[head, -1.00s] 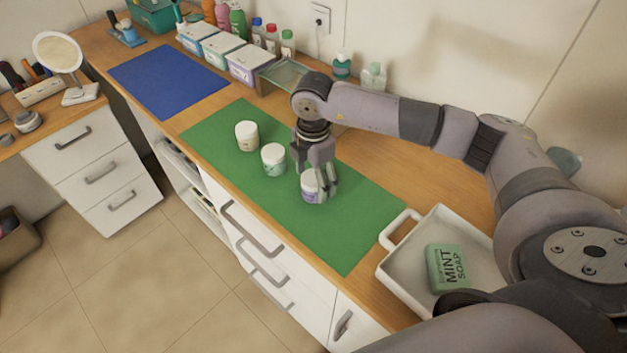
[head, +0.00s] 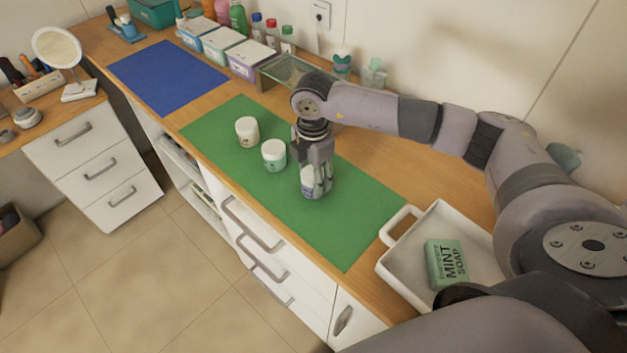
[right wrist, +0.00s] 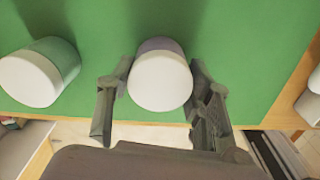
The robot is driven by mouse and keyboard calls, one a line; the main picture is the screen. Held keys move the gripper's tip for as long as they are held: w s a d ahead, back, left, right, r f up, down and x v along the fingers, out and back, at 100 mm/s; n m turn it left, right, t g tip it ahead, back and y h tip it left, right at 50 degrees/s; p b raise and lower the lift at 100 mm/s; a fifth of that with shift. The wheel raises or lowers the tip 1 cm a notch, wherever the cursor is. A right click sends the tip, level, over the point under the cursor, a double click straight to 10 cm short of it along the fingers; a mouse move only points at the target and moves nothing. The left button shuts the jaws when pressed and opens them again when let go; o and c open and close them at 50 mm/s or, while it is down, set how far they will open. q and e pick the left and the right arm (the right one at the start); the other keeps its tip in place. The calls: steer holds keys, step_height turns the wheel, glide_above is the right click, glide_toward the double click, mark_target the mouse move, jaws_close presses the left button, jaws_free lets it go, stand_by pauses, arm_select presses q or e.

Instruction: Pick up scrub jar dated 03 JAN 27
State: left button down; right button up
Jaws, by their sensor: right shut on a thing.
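Three white-lidded jars stand on the green mat (head: 345,240): a cream one (head: 247,132), a mint-green one (head: 274,156) and a purple-labelled one (head: 307,186). My right gripper (head: 317,188) points down and is shut on the purple jar, its fingers on either side. The right wrist view shows this jar's white lid (right wrist: 161,80) between the fingers, with the mint jar (right wrist: 38,78) to the left. The jar looks upright and on or very near the mat. No date can be read on any jar. My left gripper is not in view.
A white tray (head: 405,228) with a green mint soap (head: 445,263) stands right of the mat. A blue mat (head: 165,78), lidded boxes (head: 248,58) and bottles (head: 272,34) are farther back. A glass stand (head: 286,72) is behind my right arm. The counter's front edge runs close to the jars.

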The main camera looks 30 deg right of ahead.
steer(key=shift+c, duration=1.1)
steer(key=shift+r, duration=0.1)
